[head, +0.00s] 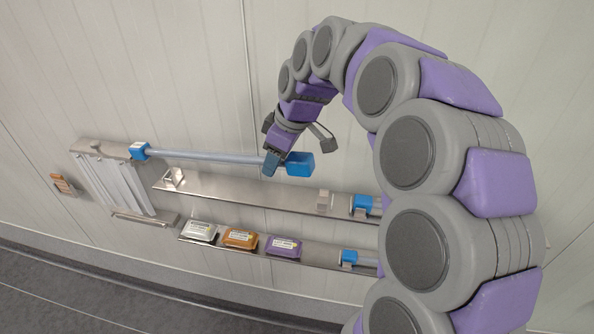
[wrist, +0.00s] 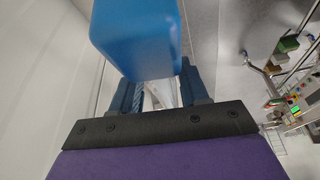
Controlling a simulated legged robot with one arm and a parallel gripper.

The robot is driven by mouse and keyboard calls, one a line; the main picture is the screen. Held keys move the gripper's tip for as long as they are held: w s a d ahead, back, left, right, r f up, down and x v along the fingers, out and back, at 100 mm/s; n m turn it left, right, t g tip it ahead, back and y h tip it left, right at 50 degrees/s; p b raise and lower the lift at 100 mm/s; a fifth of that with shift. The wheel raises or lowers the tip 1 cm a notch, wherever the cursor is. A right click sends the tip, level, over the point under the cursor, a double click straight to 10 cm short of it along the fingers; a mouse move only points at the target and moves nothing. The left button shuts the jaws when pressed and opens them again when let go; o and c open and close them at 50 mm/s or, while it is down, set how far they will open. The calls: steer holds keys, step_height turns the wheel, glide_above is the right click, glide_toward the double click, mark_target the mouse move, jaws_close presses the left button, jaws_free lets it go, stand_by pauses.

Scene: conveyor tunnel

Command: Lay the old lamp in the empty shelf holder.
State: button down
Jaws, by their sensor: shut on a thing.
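The lamp, a long pale tube (head: 205,156) with blue end caps, is held roughly level in front of the wall, above the upper shelf. Its left cap (head: 139,151) is near the slatted panel and its right cap (head: 300,164) is just right of my gripper (head: 274,162). My gripper is shut on the lamp near that right end. In the wrist view a blue cap (wrist: 135,35) fills the top centre, hiding most of the grip between the fingers. The upper shelf (head: 245,192) carries an empty holder with a left clip (head: 173,178) and a right clip (head: 323,200).
Another blue-capped item (head: 365,205) sits farther right on the upper shelf, partly behind my arm. The lower shelf (head: 225,246) bears a green-white pack (head: 201,231), an orange pack (head: 240,238), a purple pack (head: 283,246) and a blue cap (head: 349,257). A slatted panel (head: 112,184) is at left.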

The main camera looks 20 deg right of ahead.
steer(key=w+d+f+b, duration=0.1)
steer(key=w+d+f, duration=0.2)
steer(key=f, duration=0.3)
steer(key=w+d+f+n+y+b, duration=0.1)
steer(key=w+d+f, duration=0.1)
steer(key=d+f, duration=0.3)
steer(key=w+d+f+y+b, duration=0.1)
steer(key=w+d+f, duration=0.2)
steer(key=f, duration=0.4)
steer(key=shift+w+d+f+n+t+b, duration=0.3)
steer(key=shift+w+d+n+t+b, duration=0.05)
steer(key=shift+d+n+t, duration=0.05)
steer(key=shift+a+f, duration=0.15)
steer(key=shift+f, duration=0.3)
steer(key=shift+a, duration=0.3)
steer(key=shift+d, duration=0.1)
steer(key=shift+d+f+b, duration=0.3)
steer(key=shift+d+b, duration=0.1)
steer(key=shift+b, duration=0.15)
steer(key=shift+s, duration=0.1)
steer(key=shift+a+r+b, duration=0.1)
steer(key=shift+a+b, duration=0.2)
steer(key=shift+b, duration=0.4)
